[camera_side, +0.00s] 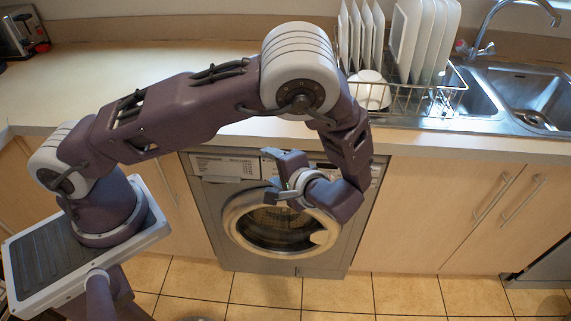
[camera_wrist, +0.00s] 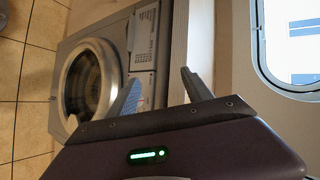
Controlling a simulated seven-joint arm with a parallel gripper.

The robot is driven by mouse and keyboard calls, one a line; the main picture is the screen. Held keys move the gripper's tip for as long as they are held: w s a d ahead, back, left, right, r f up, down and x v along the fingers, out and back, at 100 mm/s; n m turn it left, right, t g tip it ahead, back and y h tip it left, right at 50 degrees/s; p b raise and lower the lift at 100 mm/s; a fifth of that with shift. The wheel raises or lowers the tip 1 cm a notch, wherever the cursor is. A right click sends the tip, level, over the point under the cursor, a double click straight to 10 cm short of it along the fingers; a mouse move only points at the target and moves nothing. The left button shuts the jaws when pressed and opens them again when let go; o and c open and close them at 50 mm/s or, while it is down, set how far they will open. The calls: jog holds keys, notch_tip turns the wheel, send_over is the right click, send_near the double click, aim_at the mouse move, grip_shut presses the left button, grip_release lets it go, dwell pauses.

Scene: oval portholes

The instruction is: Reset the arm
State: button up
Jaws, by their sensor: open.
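My gripper (camera_side: 269,170) hangs in front of the upper part of the washing machine (camera_side: 210,210) in the side view, with its fingers pointing left. In the wrist view my gripper (camera_wrist: 160,90) shows its two fingers spread apart with nothing between them. The washing machine's round door (camera_side: 240,240) looks shut and lies below and behind the gripper. In the wrist view the washing machine (camera_wrist: 150,30) appears turned on its side, with its door (camera_wrist: 90,80) left of the fingers. I cannot tell whether the gripper touches the machine's front.
The counter (camera_side: 440,142) runs above the machine and cupboards (camera_side: 480,205). A dish rack (camera_side: 405,100) with white plates and a bowl stands on it, right of my arm. A sink (camera_side: 510,95) and tap are further right. A toaster (camera_side: 22,32) stands at the far left. The tiled floor (camera_side: 400,295) is clear.

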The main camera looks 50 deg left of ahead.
jog(key=s+r+n+t+h, duration=0.1)
jog(key=s+r+h, duration=0.5)
jog(key=s+r, duration=0.3)
jog(key=s+d+r+n+t+h, duration=0.1)
jog(key=s+r+h, duration=0.5)
jog(key=r, duration=0.9)
jog(key=s+t, duration=0.1)
jog(key=s, duration=0.2)
jog(key=shift+r+t, duration=0.3)
jog(key=shift+r, duration=0.05)
